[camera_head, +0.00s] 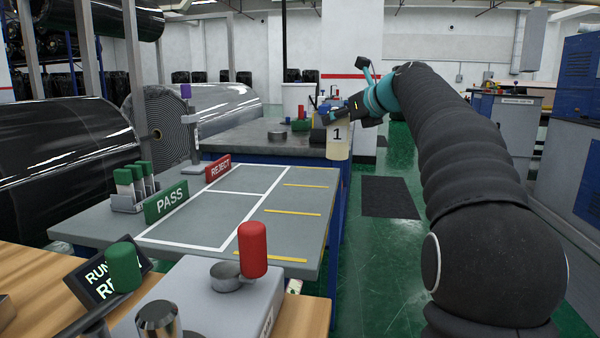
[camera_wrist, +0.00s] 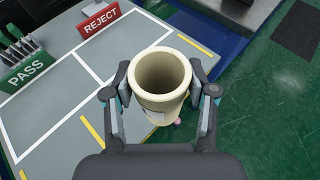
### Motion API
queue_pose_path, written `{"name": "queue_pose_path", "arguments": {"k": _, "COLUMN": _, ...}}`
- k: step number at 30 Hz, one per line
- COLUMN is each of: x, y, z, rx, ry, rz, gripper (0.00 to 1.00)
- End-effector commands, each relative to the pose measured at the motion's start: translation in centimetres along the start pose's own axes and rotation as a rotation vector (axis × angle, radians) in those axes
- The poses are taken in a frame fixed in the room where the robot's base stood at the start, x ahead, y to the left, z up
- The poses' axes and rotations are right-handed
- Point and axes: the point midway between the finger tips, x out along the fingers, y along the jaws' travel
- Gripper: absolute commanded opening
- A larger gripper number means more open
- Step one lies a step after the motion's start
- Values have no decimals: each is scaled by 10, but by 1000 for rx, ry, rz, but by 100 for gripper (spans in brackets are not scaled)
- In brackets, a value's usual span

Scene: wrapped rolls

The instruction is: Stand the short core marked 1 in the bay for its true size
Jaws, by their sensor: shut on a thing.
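The short core marked 1 (camera_head: 337,146) is a cream, hollow tube with a black 1 on a pale label. My gripper (camera_head: 346,114) is shut on it and holds it upright in the air, by the right edge of the grey table. In the wrist view the core (camera_wrist: 158,98) sits between both fingers of my gripper (camera_wrist: 160,82), its open top facing the camera. The grey table (camera_head: 100,226) has white-lined bays, one by the green PASS sign (camera_head: 166,201) and one by the red REJECT sign (camera_head: 218,168). Both bays look empty.
Several green-topped pieces stand in a rack (camera_head: 128,203) beside the PASS sign. A red-handled piece (camera_head: 253,248) and a green-topped piece (camera_head: 124,267) are in front. A farther bench (camera_head: 240,138) adjoins the table behind. Green floor (camera_head: 385,240) lies open to the right.

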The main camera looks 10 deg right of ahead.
Motion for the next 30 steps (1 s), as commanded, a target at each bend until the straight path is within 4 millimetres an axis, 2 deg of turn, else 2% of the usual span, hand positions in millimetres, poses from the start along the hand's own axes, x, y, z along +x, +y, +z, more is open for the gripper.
{"name": "queue_pose_path", "arguments": {"k": 1, "x": 7, "y": 13, "z": -3, "rx": -2, "ry": 1, "rz": 7, "gripper": 12}}
{"name": "queue_pose_path", "arguments": {"k": 6, "x": 28, "y": 46, "z": -17, "rx": -3, "ry": 2, "rz": 9, "gripper": 12}}
{"name": "queue_pose_path", "arguments": {"k": 13, "x": 50, "y": 79, "z": -34, "rx": -2, "ry": 1, "rz": 6, "gripper": 12}}
{"name": "queue_pose_path", "arguments": {"k": 20, "x": 57, "y": 87, "z": -41, "rx": 0, "ry": 0, "rz": 0, "gripper": 12}}
{"name": "queue_pose_path", "arguments": {"k": 27, "x": 69, "y": 87, "z": -70, "rx": 1, "ry": 2, "rz": 0, "gripper": 12}}
{"name": "queue_pose_path", "arguments": {"k": 30, "x": 72, "y": 87, "z": -76, "rx": 1, "ry": 0, "rz": 0, "gripper": 12}}
